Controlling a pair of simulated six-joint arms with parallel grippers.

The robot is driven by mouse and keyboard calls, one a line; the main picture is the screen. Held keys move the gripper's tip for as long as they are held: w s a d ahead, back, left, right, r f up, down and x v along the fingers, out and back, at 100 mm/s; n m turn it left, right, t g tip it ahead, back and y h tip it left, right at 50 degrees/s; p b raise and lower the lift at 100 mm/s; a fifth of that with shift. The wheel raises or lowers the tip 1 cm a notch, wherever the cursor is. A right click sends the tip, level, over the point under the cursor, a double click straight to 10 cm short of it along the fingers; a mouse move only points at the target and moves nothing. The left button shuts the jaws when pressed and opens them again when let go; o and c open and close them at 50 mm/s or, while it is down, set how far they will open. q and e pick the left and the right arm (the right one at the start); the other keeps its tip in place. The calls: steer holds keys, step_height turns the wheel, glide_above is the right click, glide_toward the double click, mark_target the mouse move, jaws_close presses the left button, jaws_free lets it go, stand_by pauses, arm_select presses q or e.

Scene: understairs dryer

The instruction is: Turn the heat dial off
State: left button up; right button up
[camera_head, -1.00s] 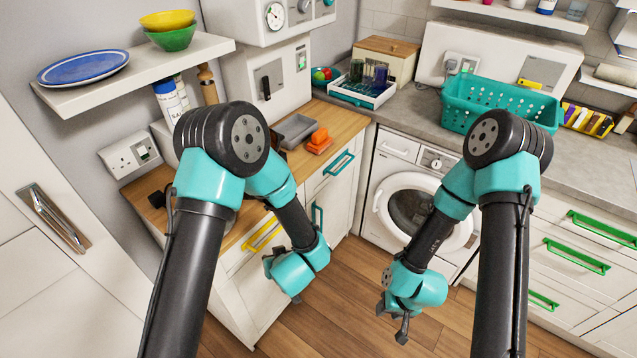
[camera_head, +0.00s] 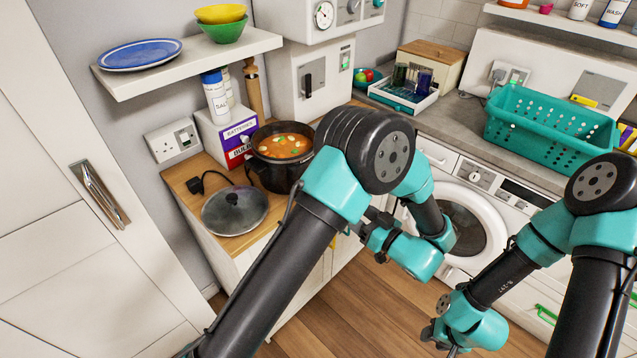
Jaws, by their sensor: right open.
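I cannot tell which dial is the heat dial. A round dial (camera_head: 475,176) sits on the white front-loading machine (camera_head: 420,150), and a white-faced dial (camera_head: 324,14) and a knob (camera_head: 353,5) sit on the wall unit at the top. A black pot of stew (camera_head: 283,144) stands on the wooden counter; its right side is partly behind my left arm, and I see no dial on it. My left gripper (camera_head: 372,230) is small and dark beside my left wrist, and its jaws are unclear. My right gripper (camera_head: 440,336) is open and empty, low over the floor, apart from the dials.
A glass lid (camera_head: 234,210), a black plug (camera_head: 197,184) and a purple-and-white box (camera_head: 230,135) are on the wooden counter (camera_head: 185,178). A shelf (camera_head: 190,62) overhangs it. A teal basket (camera_head: 550,126) stands on the grey worktop. The wooden floor (camera_head: 375,325) is clear.

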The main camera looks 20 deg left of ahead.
arm_select(q)
steer(key=x, duration=1.7)
steer(key=shift+a, duration=0.25)
steer(key=shift+w, duration=0.1)
steer(key=c, duration=0.9)
